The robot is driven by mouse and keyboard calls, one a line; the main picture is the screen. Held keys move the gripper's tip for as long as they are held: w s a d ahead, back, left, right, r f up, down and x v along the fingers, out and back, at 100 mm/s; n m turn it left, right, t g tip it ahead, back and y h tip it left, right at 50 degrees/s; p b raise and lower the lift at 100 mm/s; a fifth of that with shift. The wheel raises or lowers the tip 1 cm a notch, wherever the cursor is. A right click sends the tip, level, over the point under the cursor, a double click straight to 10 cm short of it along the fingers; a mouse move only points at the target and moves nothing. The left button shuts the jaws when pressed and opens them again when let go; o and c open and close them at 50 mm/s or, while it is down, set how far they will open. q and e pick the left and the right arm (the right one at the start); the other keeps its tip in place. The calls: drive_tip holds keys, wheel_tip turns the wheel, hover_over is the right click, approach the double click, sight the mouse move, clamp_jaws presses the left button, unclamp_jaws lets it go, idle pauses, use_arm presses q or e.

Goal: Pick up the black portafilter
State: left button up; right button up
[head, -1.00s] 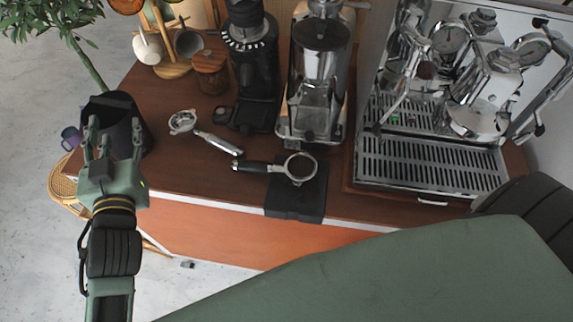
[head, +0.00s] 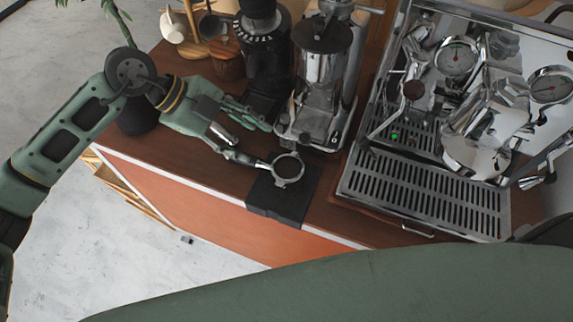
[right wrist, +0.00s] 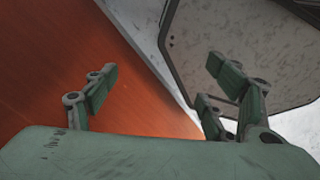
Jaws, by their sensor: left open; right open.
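The black portafilter (head: 287,171) lies at the front of the brown counter, its round metal basket over a black mat (head: 283,203). Its handle points left towards my left gripper (head: 247,139), whose fingers are spread open just above and beside the handle end. I cannot tell whether they touch it. My right gripper (right wrist: 165,92) is open and empty in the right wrist view, in front of an orange panel (right wrist: 125,105). It is not seen in the head view.
Two grinders, one black (head: 262,60) and one silver (head: 322,85), stand close behind the portafilter. A chrome espresso machine (head: 425,190) fills the right side. A dark bin (head: 137,120) is behind my left arm. A wooden canister (head: 227,62) stands at the back.

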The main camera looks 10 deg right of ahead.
sight(261, 164)
use_arm(q)
drive_tip(key=a+y, duration=0.1)
drive_tip(key=w+a+f+y, duration=0.1)
drive_tip(key=a, duration=0.1)
drive_tip(key=w+a+f+n, duration=0.1)
drive_tip(key=shift+a+f+t+y, duration=0.25)
drive_tip(key=shift+t+y, duration=0.05)
drive_tip(key=shift+y, duration=0.1)
drive_tip(key=p+x, duration=0.1)
drive_tip(key=x, duration=0.1)
drive_tip(key=p+x, duration=0.2)
drive_tip(key=x, duration=0.1)
drive_tip(key=shift+s+d+f, duration=0.1)
drive_tip(key=shift+s+d, duration=0.15)
drive_tip(key=shift+d, duration=0.15)
drive_tip(key=shift+d+f, duration=0.2)
drive_tip(key=shift+f, duration=0.3)
use_arm(e)
wheel_tip(261, 164, up, 3)
drive_tip(key=shift+d, duration=0.15)
use_arm(q)
drive_tip(key=c, duration=0.4)
clamp_jaws()
use_arm(e)
drive_tip(key=shift+d, duration=0.3)
